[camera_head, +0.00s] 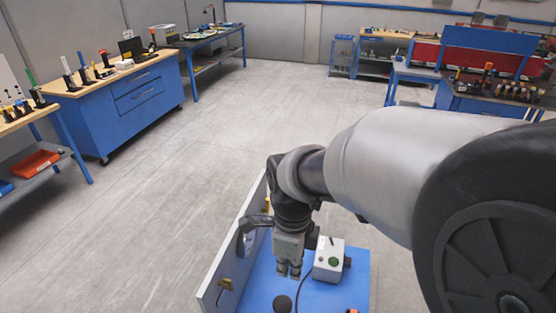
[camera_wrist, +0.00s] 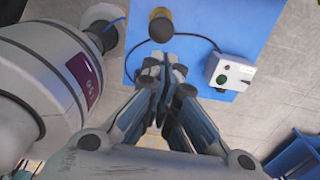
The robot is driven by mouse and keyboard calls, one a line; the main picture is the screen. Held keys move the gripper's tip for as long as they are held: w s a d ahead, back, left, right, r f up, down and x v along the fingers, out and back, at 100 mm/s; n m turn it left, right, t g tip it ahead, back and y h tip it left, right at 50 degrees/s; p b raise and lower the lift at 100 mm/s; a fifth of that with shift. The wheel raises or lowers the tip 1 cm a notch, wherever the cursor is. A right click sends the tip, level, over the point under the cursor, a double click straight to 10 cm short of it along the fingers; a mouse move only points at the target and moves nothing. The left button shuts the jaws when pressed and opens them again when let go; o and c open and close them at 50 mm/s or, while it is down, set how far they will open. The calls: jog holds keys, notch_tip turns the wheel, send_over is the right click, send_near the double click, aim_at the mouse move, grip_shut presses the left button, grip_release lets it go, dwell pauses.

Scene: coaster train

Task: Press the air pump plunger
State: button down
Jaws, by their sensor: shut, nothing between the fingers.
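A dark round knob (camera_head: 283,304), which looks like the pump plunger's top, stands at the bottom edge of the head view. In the wrist view a dark rounded knob (camera_wrist: 161,30) with a yellowish part behind it shows just beyond my fingertips. My gripper (camera_head: 289,271) is shut and empty, pointing down over the blue bench top (camera_head: 258,292). In the wrist view my gripper (camera_wrist: 164,66) appears close to the knob, with a small gap in the picture. I cannot tell the height between them. The pump body is mostly hidden.
A light grey box (camera_head: 328,258) with a green button stands on the bench right of my gripper; a dark cable (camera_wrist: 203,38) runs from it toward the knob. A grey upright panel (camera_head: 224,272) borders the bench's left side. Open floor (camera_head: 190,180) lies beyond.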

aim_at(288, 305)
jog(key=shift+f, duration=0.1)
notch_tip(288, 305, down, 14)
jog(key=b, duration=0.3)
dwell(0.4)
notch_tip(288, 305, down, 6)
jog(key=b, duration=0.4)
jog(key=shift+s, duration=0.1)
jog(key=shift+r, duration=0.2)
